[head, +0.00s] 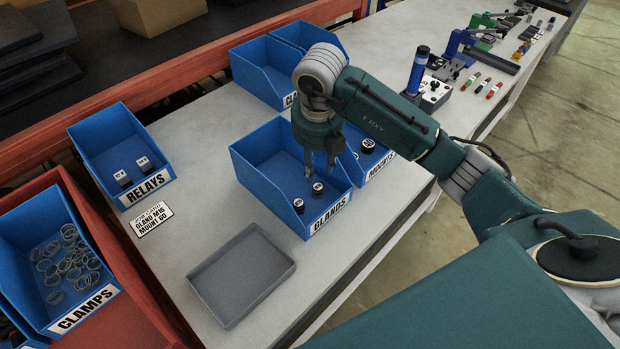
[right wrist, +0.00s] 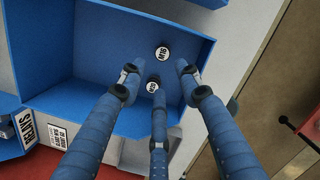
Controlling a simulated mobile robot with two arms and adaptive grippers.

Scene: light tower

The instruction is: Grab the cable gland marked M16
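Two small black cable glands with white round tops sit in the blue GLANDS bin (head: 262,200). One gland (head: 298,206) is near the bin's front left, the other (head: 318,188) further right. Both show in the right wrist view, an upper gland (right wrist: 162,53) and a lower gland (right wrist: 152,86). Their printed marks are too small to read surely, so I cannot tell which is M16. My right gripper (head: 322,168) points down over this bin. Its three fingers (right wrist: 156,72) are spread and empty, around and above the glands. My left gripper is not in view.
The RELAYS bin (head: 105,150) and a card reading GLAND M16 (head: 152,219) lie to the left. A grey empty tray (head: 240,275) is in front. The MOUNTS bin (head: 385,166) adjoins on the right. A red rack with the CLAMPS bin (head: 50,225) is at far left.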

